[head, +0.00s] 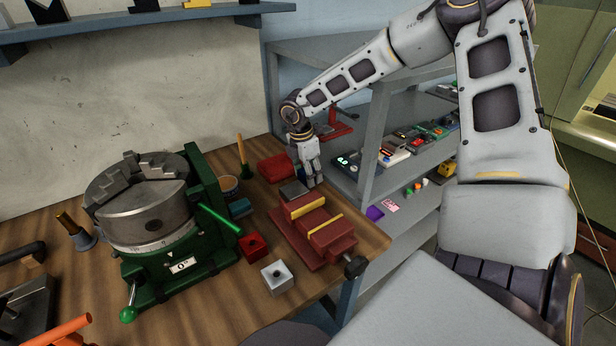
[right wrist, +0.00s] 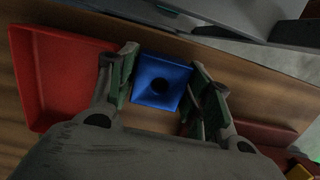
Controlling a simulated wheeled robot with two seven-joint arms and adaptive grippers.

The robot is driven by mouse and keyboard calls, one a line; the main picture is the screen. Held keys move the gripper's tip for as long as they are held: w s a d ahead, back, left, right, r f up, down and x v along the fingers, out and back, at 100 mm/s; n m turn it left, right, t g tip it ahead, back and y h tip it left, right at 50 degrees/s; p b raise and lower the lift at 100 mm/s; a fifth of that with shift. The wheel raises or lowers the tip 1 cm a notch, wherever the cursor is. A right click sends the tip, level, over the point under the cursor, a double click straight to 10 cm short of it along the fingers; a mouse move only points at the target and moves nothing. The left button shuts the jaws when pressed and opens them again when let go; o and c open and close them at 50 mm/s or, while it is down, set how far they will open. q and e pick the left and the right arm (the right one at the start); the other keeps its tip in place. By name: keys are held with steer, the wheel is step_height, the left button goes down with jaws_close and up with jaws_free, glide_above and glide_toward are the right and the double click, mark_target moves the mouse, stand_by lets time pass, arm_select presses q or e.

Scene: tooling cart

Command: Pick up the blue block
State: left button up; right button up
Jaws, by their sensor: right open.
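The blue block (right wrist: 160,82) lies on the wooden bench in the right wrist view, with a dark round hole in its top face. My right gripper (right wrist: 165,68) is open, with one finger on each side of the block. Whether the fingers touch it I cannot tell. In the head view my right gripper (head: 309,172) points down at the bench's far right edge, behind the red vise. The blue block is not visible there, apparently hidden by the gripper. My left gripper is not in view.
A red tray (right wrist: 65,75) lies beside the left finger. A green rotary table with a chuck (head: 150,230) stands at left. Grey shelves (head: 400,175) stand beyond the bench.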

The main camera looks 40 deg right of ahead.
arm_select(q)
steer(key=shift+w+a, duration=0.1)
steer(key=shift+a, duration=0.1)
arm_select(e)
steer(key=c, duration=0.8)
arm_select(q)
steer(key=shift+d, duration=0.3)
arm_select(e)
steer(key=shift+r, duration=0.2)
steer(key=shift+r, duration=0.9)
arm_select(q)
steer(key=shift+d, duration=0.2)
arm_select(e)
step_height(320, 180, up, 8)
steer(key=shift+f, duration=0.1)
